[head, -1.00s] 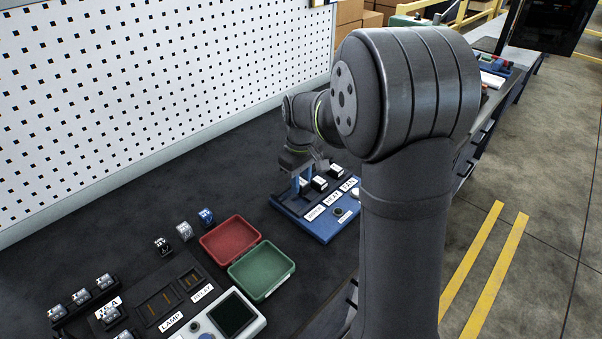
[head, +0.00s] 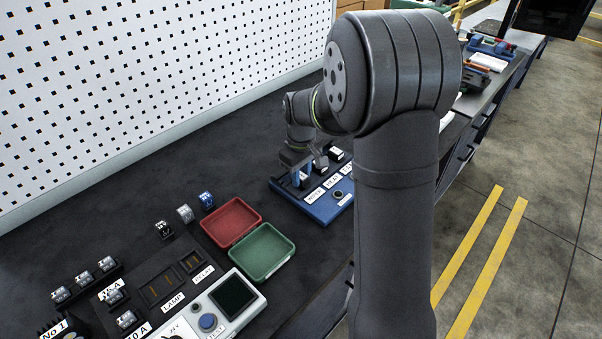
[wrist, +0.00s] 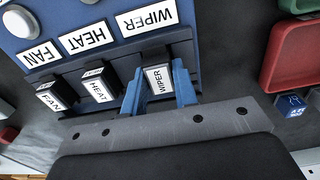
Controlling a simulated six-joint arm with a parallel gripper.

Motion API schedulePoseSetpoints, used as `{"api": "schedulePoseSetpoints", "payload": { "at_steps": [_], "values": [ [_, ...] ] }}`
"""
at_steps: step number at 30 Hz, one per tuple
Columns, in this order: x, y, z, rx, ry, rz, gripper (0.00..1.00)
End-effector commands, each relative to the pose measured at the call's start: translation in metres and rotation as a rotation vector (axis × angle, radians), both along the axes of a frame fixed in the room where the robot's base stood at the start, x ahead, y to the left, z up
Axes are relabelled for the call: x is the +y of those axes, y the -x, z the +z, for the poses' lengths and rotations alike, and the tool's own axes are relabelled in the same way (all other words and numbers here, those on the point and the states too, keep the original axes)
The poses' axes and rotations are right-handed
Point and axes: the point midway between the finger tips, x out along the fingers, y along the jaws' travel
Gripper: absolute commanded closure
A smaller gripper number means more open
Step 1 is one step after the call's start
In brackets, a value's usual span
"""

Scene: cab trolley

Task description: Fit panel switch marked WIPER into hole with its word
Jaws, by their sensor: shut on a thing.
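The WIPER switch (wrist: 158,78), a dark block with a white marked face, is between the blue fingers of my gripper (wrist: 157,90), which is shut on it. It is at the panel's slot in line with the WIPER label (wrist: 148,17); I cannot tell how deep it sits. The blue panel (wrist: 75,13) also carries HEAT (wrist: 86,40) and FAN (wrist: 40,54) labels. The HEAT switch (wrist: 97,88) and FAN switch (wrist: 50,96) stand in their places beside it. In the head view my gripper (head: 301,178) is at the left end of the blue panel (head: 323,213).
An open red (head: 231,222) and green case (head: 262,252) lies left of the panel. A dark fuse and relay board (head: 150,285) with several small clear-topped parts is at lower left. A white pegboard (head: 150,90) stands behind. Bare dark bench lies between case and pegboard.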

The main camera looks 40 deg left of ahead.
Motion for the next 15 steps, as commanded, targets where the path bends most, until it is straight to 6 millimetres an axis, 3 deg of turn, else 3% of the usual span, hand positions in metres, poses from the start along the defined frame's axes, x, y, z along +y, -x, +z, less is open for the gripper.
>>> {"api": "schedulePoseSetpoints", "payload": {
  "at_steps": [15],
  "values": [
    [0.0001, 0.0, -0.0045, 0.0, 0.0, 0.0, 0.96]
  ]
}}
